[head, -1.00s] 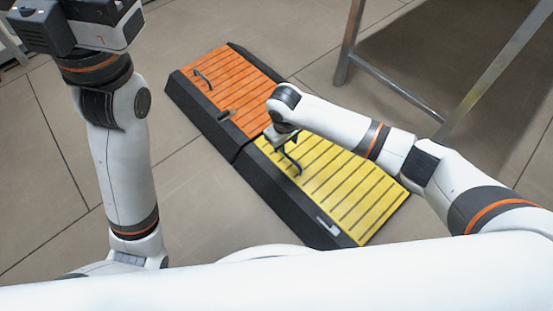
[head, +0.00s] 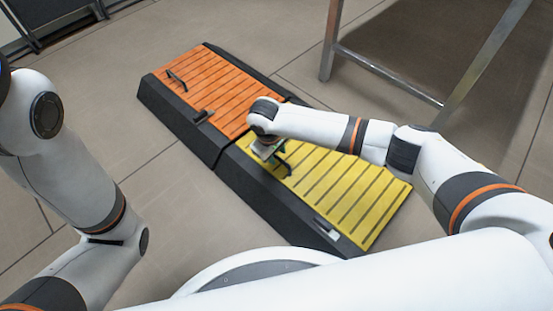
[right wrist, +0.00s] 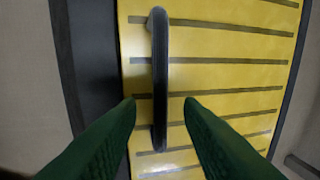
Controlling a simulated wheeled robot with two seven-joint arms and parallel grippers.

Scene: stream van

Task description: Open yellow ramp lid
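The yellow ramp lid (head: 335,190) lies closed and flat in its black ramp frame on the floor, in the middle of the head view. Its dark handle (right wrist: 160,75) runs lengthwise in the right wrist view. My right gripper (right wrist: 160,106) is open, with one green finger on each side of the handle and gaps between. In the head view the right gripper (head: 272,158) is over the yellow lid's left end, and the wrist partly hides the handle. My left arm is at the left of the head view; its gripper is outside the picture.
An orange ramp lid (head: 215,90) with its own dark handle (head: 177,79) adjoins the yellow one. A small grey latch (head: 327,228) sits at the yellow ramp's near edge. A metal-legged table (head: 390,78) stands behind at right. Floor at left is clear.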

